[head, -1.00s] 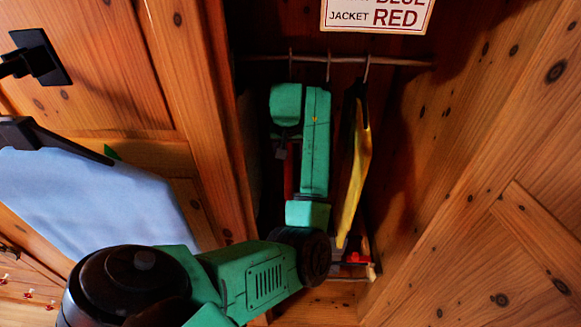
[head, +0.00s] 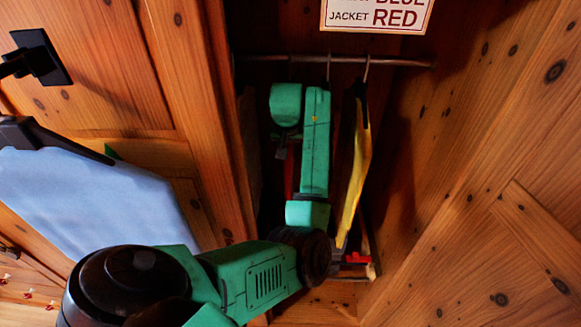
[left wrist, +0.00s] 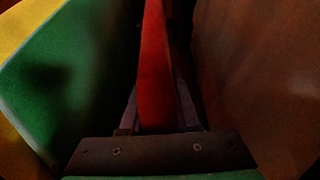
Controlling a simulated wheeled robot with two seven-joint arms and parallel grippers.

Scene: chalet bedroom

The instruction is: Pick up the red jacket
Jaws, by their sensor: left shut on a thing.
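The red jacket (head: 289,175) hangs in the wardrobe and shows only as a narrow red strip beside my left arm. My arm hides most of it. In the left wrist view the red jacket (left wrist: 155,60) stands edge-on between the two fingers. My left gripper (left wrist: 158,112) is shut on it, with one finger on each side. In the head view the fingers are mostly hidden behind my arm links. My right gripper is in neither view.
A rail (head: 400,62) crosses the wardrobe below a sign (head: 376,14) reading "JACKET RED". A yellow garment (head: 355,170) hangs close right of my arm. A green item (left wrist: 75,75) is left of the red jacket in the wrist view. A light blue garment (head: 90,200) hangs outside, left.

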